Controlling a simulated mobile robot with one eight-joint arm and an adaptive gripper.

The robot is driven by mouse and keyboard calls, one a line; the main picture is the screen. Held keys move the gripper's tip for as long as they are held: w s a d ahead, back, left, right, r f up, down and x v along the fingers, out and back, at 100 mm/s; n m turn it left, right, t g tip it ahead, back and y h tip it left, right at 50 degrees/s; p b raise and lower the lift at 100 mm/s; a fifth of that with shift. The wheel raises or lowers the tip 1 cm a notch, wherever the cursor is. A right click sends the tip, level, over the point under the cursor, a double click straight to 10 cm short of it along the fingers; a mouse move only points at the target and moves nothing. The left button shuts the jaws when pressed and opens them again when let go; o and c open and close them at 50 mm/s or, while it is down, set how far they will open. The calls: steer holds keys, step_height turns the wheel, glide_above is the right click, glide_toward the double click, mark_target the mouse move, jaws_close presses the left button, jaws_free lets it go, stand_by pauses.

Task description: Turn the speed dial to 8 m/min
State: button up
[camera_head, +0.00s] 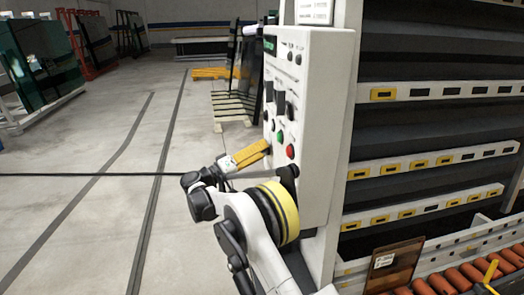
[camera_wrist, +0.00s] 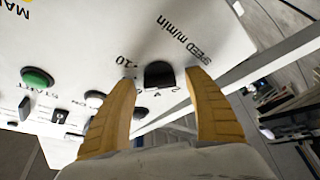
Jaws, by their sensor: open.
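The speed dial (camera_wrist: 159,75) is a black knob on the white control panel (camera_wrist: 110,30). "SPEED m/min" is printed beside it, and a "10" shows near its left side. Smaller scale marks sit along its lower edge, and I cannot tell which value it points to. My gripper (camera_wrist: 162,79) has two yellow fingers spread apart, one on each side of the dial. A gap shows between the dial and each finger. In the head view my gripper (camera_head: 252,153) is at the panel's left face, and the dial cannot be made out there.
In the head view a red button (camera_head: 290,152) is on the panel. The washer's side rails and an orange roller conveyor (camera_head: 440,285) are at right. Open floor lies left.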

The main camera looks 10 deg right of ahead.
steer(key=v, duration=1.2)
